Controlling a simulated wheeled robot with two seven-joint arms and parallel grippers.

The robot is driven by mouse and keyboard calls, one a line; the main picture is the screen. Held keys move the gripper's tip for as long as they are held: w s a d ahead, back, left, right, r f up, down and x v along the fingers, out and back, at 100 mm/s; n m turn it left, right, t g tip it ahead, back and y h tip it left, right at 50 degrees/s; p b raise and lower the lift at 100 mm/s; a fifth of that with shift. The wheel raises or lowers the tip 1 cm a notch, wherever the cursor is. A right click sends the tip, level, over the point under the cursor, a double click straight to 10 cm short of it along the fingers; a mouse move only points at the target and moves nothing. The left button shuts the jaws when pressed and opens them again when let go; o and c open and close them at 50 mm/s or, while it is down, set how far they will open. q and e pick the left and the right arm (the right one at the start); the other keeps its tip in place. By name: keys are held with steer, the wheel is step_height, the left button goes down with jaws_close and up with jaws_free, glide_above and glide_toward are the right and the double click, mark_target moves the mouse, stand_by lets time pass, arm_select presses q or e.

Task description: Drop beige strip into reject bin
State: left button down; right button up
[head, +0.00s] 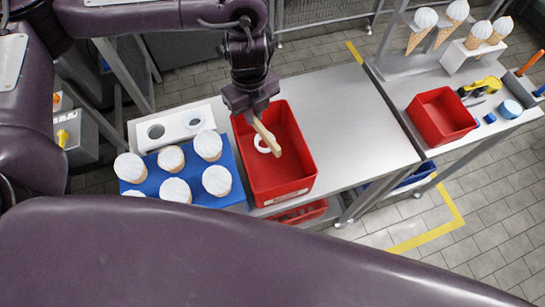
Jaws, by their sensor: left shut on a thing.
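My left gripper (254,108) comes down over the back part of a red bin (303,163) on the metal table. It is shut on a beige strip (267,137), which hangs tilted over the inside of the bin. A white ring (262,144) lies in the bin, partly hidden behind the strip. The bin has a pale label on its front wall. I cannot tell whether the strip touches the ring. My right gripper is not in view.
A blue tray (236,190) with several white-topped cones stands left of the bin, below a white holder (202,114) with round holes. The table right of the bin is clear. A second red bin (440,115) stands on the right table.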

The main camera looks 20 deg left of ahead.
arm_select(q)
steer(key=c, duration=1.4)
jaws_free()
steer(key=shift+c, duration=0.2)
steer(key=shift+r, duration=0.1)
steer(key=shift+r, duration=3.8)
